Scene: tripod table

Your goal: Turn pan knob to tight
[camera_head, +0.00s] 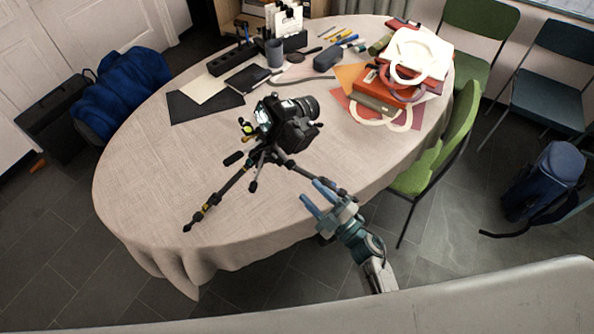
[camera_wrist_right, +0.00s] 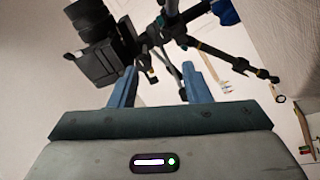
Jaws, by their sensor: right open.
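A black camera (camera_head: 290,122) is mounted on a small black tripod (camera_head: 262,160) with spread legs on the cloth-covered table (camera_head: 150,190). The tripod head has small knobs and a yellow-green level; I cannot tell which knob is the pan knob. My right gripper (camera_head: 318,200) is open and empty, to the right of the tripod's front leg, with its blue fingers pointing toward the tripod. In the right wrist view the two blue fingers (camera_wrist_right: 158,85) stand apart below the camera body (camera_wrist_right: 92,62) and the tripod (camera_wrist_right: 185,35). My left gripper is not in view.
Bags (camera_head: 400,80) and papers fill the far right. A green chair (camera_head: 440,150) stands at the right edge. The table's front left is clear.

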